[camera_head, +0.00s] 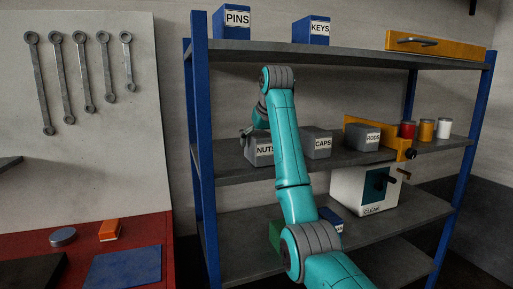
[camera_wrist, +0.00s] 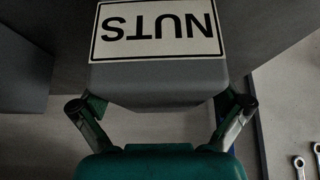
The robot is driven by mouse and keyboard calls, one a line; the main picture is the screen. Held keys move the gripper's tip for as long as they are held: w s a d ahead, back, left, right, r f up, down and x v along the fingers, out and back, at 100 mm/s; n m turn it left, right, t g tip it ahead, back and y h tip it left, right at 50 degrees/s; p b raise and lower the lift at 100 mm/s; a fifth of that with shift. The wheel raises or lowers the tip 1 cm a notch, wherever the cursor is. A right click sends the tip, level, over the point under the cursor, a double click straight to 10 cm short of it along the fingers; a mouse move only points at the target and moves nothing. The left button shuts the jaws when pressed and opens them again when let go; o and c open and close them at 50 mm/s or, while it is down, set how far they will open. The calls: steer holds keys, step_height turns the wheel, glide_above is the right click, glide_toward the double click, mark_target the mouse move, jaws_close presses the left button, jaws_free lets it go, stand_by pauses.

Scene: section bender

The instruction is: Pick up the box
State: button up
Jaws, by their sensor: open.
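A grey box labelled NUTS (camera_head: 259,152) sits on the middle shelf, partly hidden behind my arm. In the wrist view the same NUTS box (camera_wrist: 158,78) fills the upper middle, its label upside down. My gripper (camera_wrist: 161,104) is open, with one finger at each side of the box's near end. I cannot tell whether the fingers touch it. In the head view my gripper (camera_head: 252,132) is at the NUTS box, mostly hidden by my arm.
On the same middle shelf (camera_head: 228,172) stand a CAPS box (camera_head: 316,143), a RODS box (camera_head: 363,137), an orange tool and several small jars. PINS (camera_head: 232,22) and KEYS (camera_head: 311,31) boxes stand above. A blue shelf post (camera_head: 204,150) is close on the left.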

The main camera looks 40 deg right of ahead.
steer(key=c, duration=1.5)
steer(key=shift+r, duration=0.1)
